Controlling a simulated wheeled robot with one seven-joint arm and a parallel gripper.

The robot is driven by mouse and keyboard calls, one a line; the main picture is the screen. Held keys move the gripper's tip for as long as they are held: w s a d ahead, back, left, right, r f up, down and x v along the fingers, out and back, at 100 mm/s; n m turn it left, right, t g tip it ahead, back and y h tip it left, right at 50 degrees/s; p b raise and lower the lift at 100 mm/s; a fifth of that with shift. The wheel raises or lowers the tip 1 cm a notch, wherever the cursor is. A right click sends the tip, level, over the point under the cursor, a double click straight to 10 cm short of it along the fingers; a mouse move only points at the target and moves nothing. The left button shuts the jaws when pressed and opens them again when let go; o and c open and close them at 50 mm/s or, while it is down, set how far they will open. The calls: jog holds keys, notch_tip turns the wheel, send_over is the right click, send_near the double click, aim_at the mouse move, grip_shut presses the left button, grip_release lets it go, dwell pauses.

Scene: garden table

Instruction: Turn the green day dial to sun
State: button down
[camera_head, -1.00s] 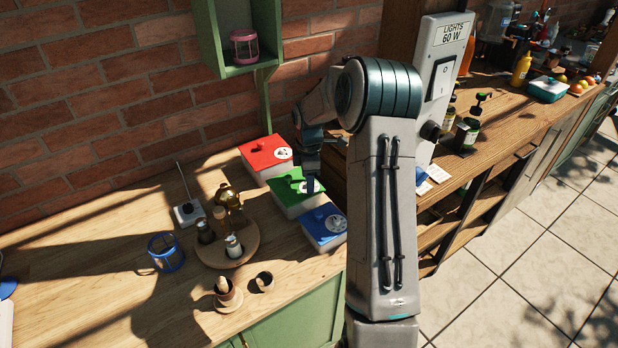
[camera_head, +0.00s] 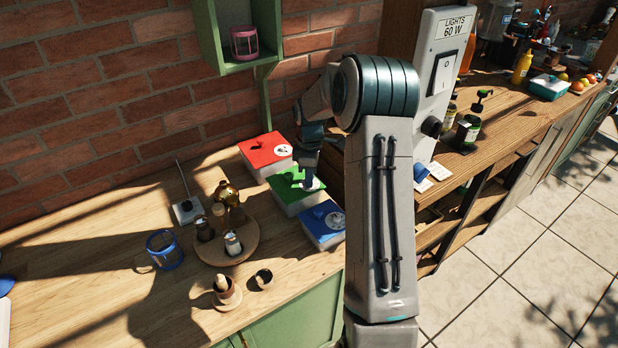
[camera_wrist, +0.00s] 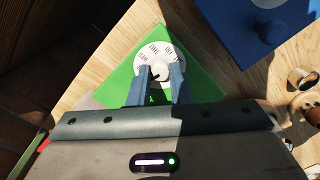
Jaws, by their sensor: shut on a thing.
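The green box (camera_head: 288,198) sits between a red box (camera_head: 265,160) and a blue box (camera_head: 318,236) on the wooden table. Its round white day dial (camera_wrist: 166,60) shows in the wrist view with dark lettering around its rim; the sun mark cannot be made out. My gripper (camera_wrist: 163,76) is over the dial with its two blue fingers closed on the knob at the dial's middle. The fingers hide most of the knob and the lower part of the dial. In the head view my gripper (camera_head: 308,182) reaches down onto the green box's right side.
A round wooden tray (camera_head: 245,252) with several bottles stands left of the boxes. A blue lantern-like holder (camera_head: 165,250) and small cups (camera_head: 227,292) are nearby. A tall panel (camera_head: 442,75) with a switch stands right of my arm, and a green shelf (camera_head: 218,55) hangs above.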

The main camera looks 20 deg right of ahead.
jog(key=m+b, duration=0.2)
jog(key=m, duration=0.3)
jog(key=shift+f+m, duration=0.1)
jog(key=shift+m, duration=0.2)
jog(key=m+b, duration=0.1)
jog(key=m, duration=0.5)
jog(key=shift+b, duration=0.4)
jog(key=m, duration=0.5)
jog(key=shift+m+b, duration=0.35)
jog(key=shift+m, duration=0.05)
jog(key=m, duration=0.5)
jog(key=shift+t, duration=0.4)
jog(key=m+p, duration=0.1)
jog(key=m, duration=0.5)
jog(key=shift+m, duration=0.4)
jog(key=m+p, duration=0.2)
jog(key=m, duration=0.3)
jog(key=shift+s, duration=0.1)
jog(key=m+p, duration=0.1)
jog(key=m, duration=0.2)
jog(key=m+p, duration=0.1)
jog(key=m, duration=0.1)
jog(key=shift+a+r+m+h+p, duration=0.1)
jog(key=shift+r+m+h+p, duration=0.1)
jog(key=shift+m+h+p, duration=0.15)
jog(key=m+p, duration=0.2)
jog(key=m, duration=0.3)
jog(key=shift+f+m+p, duration=0.1)
jog(key=shift+m+p, duration=0.15)
jog(key=shift+p, duration=0.15)
